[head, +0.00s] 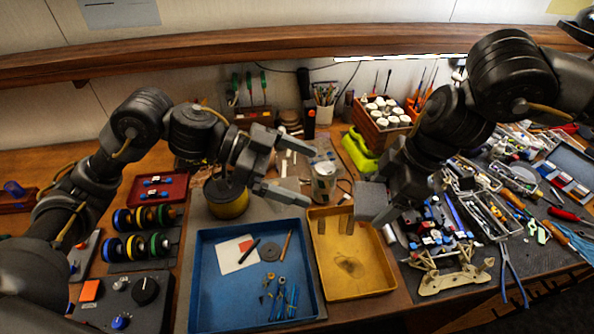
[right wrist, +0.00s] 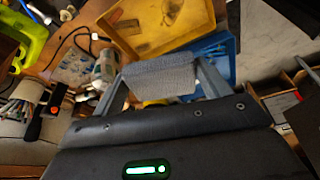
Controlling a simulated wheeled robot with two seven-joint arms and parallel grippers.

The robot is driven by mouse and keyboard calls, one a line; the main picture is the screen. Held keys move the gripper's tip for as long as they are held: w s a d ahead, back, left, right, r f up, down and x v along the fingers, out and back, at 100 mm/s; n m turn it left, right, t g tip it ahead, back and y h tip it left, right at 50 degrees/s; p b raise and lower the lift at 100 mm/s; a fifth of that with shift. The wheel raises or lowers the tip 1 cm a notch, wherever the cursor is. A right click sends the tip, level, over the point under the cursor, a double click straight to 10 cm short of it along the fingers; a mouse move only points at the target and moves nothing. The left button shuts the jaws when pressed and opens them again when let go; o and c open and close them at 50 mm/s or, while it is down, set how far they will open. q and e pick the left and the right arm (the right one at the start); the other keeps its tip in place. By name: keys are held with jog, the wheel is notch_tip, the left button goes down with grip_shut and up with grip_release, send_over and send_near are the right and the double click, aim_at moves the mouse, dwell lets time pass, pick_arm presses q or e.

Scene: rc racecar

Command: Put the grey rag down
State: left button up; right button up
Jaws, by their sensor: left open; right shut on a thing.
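The grey rag (right wrist: 160,80) shows in the right wrist view as a textured grey band between the two fingers of my right gripper (right wrist: 160,88). The gripper is shut on it. My left gripper (head: 300,172) is open and empty, above the bench behind the trays.
A blue tray (head: 205,290) with small tools and a white card is left of the yellow tray. A metal can (head: 324,182) stands behind. Wheels on racks (head: 140,248) are at the left. Dense tools and parts crowd the right. The yellow tray's floor looks mostly clear.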

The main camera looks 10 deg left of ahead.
aim_at(357, 197)
pick_arm(q)
jog(key=x, duration=1.2)
jog(key=shift+s+f, duration=0.2)
jog(key=shift+s, duration=0.05)
jog(key=shift+c, duration=0.3)
jog(key=c, duration=0.7)
jog(key=shift+c, duration=1.2)
pick_arm(e)
jog(key=o, duration=1.2)
jog(key=shift+c, duration=0.2)
